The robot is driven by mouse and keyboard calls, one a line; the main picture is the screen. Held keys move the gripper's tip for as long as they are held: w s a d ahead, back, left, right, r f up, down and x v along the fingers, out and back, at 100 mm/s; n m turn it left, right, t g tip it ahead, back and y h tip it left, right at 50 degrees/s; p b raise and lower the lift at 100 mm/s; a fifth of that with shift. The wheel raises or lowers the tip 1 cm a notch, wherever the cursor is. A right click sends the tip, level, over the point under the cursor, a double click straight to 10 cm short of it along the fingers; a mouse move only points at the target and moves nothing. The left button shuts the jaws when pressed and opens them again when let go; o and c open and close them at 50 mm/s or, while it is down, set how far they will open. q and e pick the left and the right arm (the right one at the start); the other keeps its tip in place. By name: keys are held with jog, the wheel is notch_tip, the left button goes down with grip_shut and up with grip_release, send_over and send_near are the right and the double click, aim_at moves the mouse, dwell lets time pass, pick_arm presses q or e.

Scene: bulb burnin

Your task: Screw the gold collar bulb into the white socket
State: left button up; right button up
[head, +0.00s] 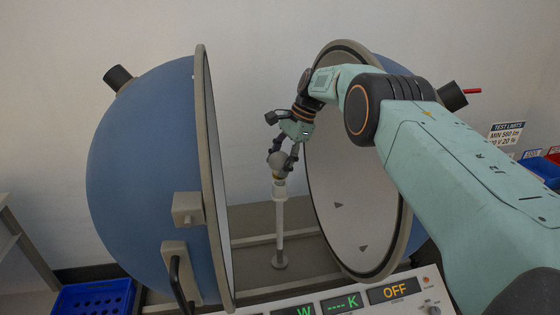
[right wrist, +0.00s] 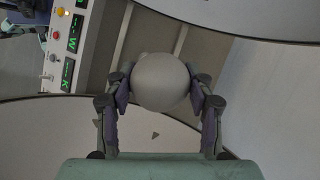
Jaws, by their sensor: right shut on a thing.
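My right gripper (head: 285,152) is shut on a bulb (head: 277,160), its fingers on both sides of the round glass. In the right wrist view the bulb's pale globe (right wrist: 161,82) sits between the two finger pads and hides what lies below it. A gold-toned collar (head: 279,180) shows under the globe in the head view. The bulb stands roughly upright over the white socket (head: 280,192) on top of a white post (head: 280,230). The collar meets the socket's top in the picture; how deep it sits cannot be told. My left gripper is not in view.
The blue sphere's left half (head: 145,170) and right half (head: 350,190) stand open on both sides of the post. A control panel (head: 345,304) with an OFF display is in front. A blue crate (head: 95,298) is at lower left. Blue and red bins stand at right.

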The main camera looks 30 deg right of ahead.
jog(key=m+p, duration=0.2)
jog(key=p, duration=0.1)
jog(key=m+t+p, duration=0.1)
jog(key=m+p, duration=0.1)
jog(key=m+t+h+p, duration=0.1)
jog(key=m+p, duration=0.1)
jog(key=p, duration=0.1)
jog(key=shift+r+p, duration=0.3)
jog(key=shift+r, duration=0.05)
jog(key=shift+m, duration=0.4)
jog(key=shift+w+f+m+t+h, duration=0.15)
jog(key=shift+m+t+h, duration=0.15)
jog(key=shift+m, duration=0.2)
jog(key=shift+w+f+m+t+h, duration=0.1)
jog(key=shift+m+t+h, duration=0.15)
jog(key=shift+m, duration=0.25)
jog(key=shift+s+r+m+h, duration=0.15)
jog(key=shift+m+h, duration=0.2)
jog(key=shift+m, duration=0.45)
jog(key=shift+m+t+h, duration=0.25)
jog(key=shift+m+h, duration=0.65)
jog(key=shift+m, duration=1.2)
jog(key=o, duration=1)
jog(key=shift+f, duration=0.25)
